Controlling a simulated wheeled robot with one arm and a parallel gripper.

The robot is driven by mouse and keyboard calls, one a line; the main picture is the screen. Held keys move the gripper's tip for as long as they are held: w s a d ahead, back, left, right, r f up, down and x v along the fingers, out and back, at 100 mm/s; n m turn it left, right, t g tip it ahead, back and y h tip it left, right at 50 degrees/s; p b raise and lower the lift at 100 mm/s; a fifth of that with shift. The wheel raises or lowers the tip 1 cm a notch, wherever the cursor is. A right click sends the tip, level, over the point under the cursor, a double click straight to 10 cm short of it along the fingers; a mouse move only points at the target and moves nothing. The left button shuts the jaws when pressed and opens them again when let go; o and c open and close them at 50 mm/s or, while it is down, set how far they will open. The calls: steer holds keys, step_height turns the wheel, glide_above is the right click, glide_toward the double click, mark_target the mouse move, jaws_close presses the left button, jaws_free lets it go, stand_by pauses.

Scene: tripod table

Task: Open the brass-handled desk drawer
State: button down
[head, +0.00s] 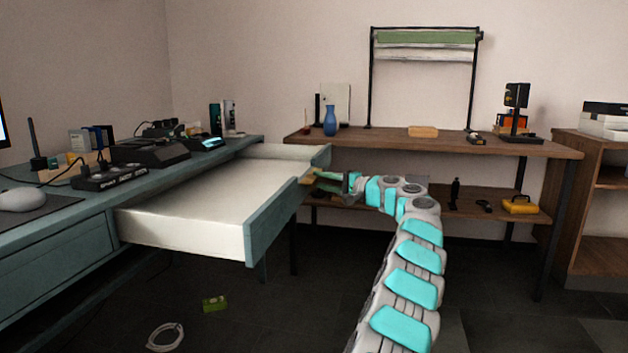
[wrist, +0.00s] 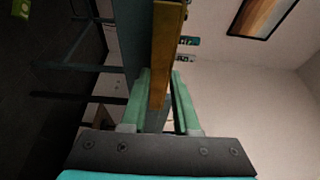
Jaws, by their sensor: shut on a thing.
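The desk drawer (head: 272,222) stands far out from the teal desk (head: 60,220) in the head view, with its pale, empty-looking inside showing and its teal front facing right. My gripper (head: 318,182) is at the far part of that front, reached by my arm from the lower right. In the wrist view the long brass handle (wrist: 168,45) runs between the green fingers of my gripper (wrist: 164,80), which are shut on it. The fingers and arm partly hide the handle in the head view.
A wooden workbench (head: 430,146) with a blue vase (head: 330,121) stands behind my gripper. A green box (head: 214,303) and a white cable coil (head: 165,337) lie on the dark floor. Floor between the drawer and my arm looks clear.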

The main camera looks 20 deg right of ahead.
steer(key=shift+a+f, duration=0.1)
steer(key=shift+f, duration=0.35)
steer(key=c, duration=0.9)
jaws_free()
steer(key=shift+w, duration=0.1)
steer(key=shift+o, duration=0.9)
steer(key=shift+r, duration=0.2)
steer(key=shift+r, duration=0.1)
steer(key=v, duration=0.8)
